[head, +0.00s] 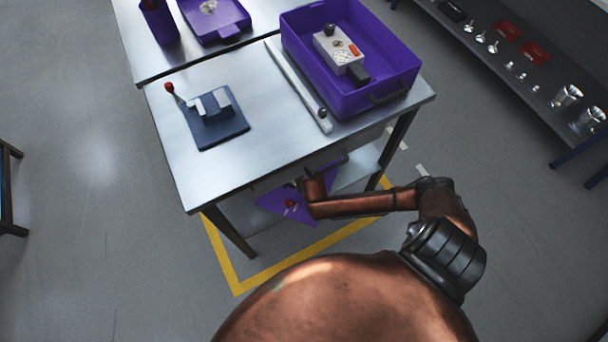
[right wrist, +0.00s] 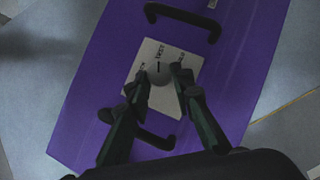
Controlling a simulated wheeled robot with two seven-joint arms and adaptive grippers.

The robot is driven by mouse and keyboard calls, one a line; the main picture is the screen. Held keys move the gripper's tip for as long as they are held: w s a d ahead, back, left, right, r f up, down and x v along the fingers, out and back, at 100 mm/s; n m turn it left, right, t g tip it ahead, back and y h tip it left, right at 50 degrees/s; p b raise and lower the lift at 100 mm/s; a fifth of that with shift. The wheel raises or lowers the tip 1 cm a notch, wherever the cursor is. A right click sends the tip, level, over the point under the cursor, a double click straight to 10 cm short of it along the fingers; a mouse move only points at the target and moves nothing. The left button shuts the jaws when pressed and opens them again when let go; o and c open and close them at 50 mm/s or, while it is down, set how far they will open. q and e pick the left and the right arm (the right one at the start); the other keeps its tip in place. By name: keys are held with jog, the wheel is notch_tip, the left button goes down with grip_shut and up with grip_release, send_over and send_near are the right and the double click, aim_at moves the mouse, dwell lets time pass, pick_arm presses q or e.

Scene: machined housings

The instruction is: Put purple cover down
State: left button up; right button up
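The purple cover (head: 285,205) is a flat panel below the table's front edge, partly hidden by my right arm in the head view. In the right wrist view the cover (right wrist: 100,75) fills the middle and looks tilted. My left gripper is not in view.
The steel table (head: 250,165) carries a purple bin (head: 375,100) with a white device (head: 338,50), a long pale bar (head: 297,85) and a dark blue fixture (head: 213,122). Yellow tape (head: 285,262) marks the floor below. A shelf (head: 500,75) with small parts stands at right.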

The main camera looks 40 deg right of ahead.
jog(key=shift+o, duration=0.7)
jog(key=shift+s+f, duration=0.3)
jog(key=shift+f, duration=0.35)
jog(key=o, duration=0.3)
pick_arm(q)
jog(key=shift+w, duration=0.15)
pick_arm(e)
jog(key=shift+w+r, duration=0.1)
jog(key=shift+r, duration=0.1)
jog(key=shift+r, duration=0.8)
jog(key=p+v, duration=0.3)
jog(key=v, duration=0.3)
jog(key=shift+w+r, duration=0.1)
jog(key=shift+w, duration=0.05)
pick_arm(q)
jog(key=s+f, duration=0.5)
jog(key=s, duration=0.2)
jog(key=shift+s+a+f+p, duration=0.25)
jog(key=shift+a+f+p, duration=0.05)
jog(key=shift+p, duration=0.15)
pick_arm(e)
jog(key=shift+s+a+r, duration=0.15)
jog(key=shift+s+r, duration=0.2)
jog(key=shift+r, duration=0.05)
